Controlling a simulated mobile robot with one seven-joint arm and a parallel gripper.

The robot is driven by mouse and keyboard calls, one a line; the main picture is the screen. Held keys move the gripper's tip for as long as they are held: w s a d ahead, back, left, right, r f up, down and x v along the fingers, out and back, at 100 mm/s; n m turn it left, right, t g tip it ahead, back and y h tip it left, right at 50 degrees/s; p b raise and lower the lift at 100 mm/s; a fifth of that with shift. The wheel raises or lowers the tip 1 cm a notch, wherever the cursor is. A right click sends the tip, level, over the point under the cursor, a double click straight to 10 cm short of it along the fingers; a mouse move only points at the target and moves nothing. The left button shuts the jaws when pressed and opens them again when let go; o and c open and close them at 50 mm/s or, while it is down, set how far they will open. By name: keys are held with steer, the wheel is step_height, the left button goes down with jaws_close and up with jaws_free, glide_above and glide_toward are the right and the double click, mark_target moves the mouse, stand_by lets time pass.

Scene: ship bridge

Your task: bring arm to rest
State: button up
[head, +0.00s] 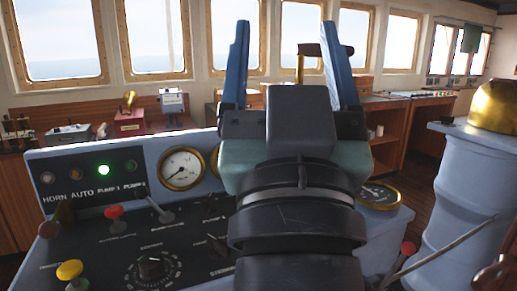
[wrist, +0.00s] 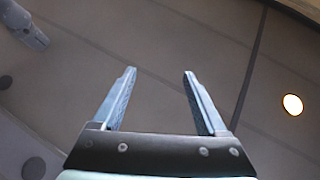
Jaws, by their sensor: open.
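My gripper (head: 291,60) is raised in front of the head camera, with its two blue fingers pointing up and spread wide apart. In the wrist view my gripper (wrist: 158,101) is open with nothing between the fingers. My arm hides the middle of the console in the head view.
A control console (head: 110,225) stands close in front, with a lit green lamp (head: 103,170), a red-knobbed lever (head: 114,213), a yellow knob (head: 70,270) and a gauge (head: 181,168). A grey-blue pedestal (head: 465,185) with a brass top stands at right. Windows line the back.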

steer(key=s+a+r+t+y, duration=0.1)
steer(key=s+a+r+t, duration=0.15)
steer(key=s, duration=0.25)
step_height(320, 180, up, 19)
steer(key=p, duration=1.9)
steer(key=shift+w+r+g+p, duration=0.2)
steer(key=shift+w+g+p, duration=0.15)
steer(key=shift+w+g, duration=0.1)
